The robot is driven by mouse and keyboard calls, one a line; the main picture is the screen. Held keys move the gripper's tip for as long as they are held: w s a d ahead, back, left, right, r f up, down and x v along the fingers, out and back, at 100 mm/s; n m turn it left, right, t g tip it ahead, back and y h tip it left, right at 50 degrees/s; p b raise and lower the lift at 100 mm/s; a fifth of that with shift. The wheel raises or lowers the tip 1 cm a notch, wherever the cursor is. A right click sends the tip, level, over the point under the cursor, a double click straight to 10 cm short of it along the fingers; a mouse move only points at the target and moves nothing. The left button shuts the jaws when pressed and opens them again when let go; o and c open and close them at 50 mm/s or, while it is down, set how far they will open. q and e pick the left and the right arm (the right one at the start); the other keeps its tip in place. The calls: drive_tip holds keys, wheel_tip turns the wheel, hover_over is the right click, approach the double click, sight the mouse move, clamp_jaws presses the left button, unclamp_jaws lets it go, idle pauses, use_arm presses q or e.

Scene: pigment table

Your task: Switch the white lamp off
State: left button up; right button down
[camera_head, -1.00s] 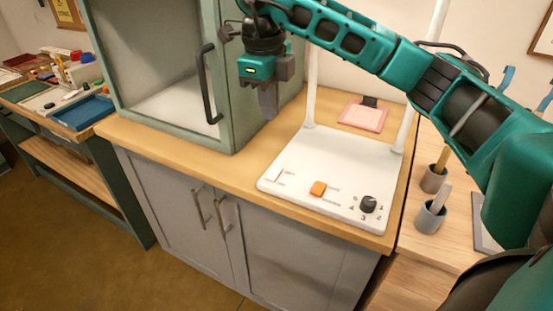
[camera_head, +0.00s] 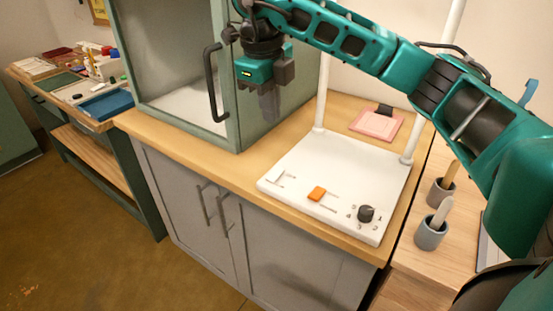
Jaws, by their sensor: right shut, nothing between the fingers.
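The white lamp has a flat white base (camera_head: 335,178) on the wooden counter, with two white posts (camera_head: 414,140) rising out of the top of the view. On the base are an orange slider (camera_head: 317,194), a small white slider (camera_head: 279,178) at the left, and a black knob (camera_head: 366,213) with numbers around it. My right gripper (camera_head: 269,112) is shut and empty. It points down, in front of the cabinet edge and left of the lamp base, touching none of the controls. My left gripper is not in view.
A green cabinet (camera_head: 228,75) with a dark handle stands left of the lamp. A pink pad (camera_head: 377,124) lies behind the base. Grey cups (camera_head: 431,235) with tools stand at the right. A side table with a blue tray (camera_head: 106,104) is at the far left.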

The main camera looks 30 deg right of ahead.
sight(278, 170)
drive_tip(key=shift+f, duration=0.15)
drive_tip(key=f, duration=0.4)
drive_tip(key=d+f, duration=0.1)
drive_tip(key=f, duration=0.4)
drive_tip(key=d+f, duration=0.1)
drive_tip(key=f, duration=0.3)
drive_tip(key=shift+w+f, duration=0.35)
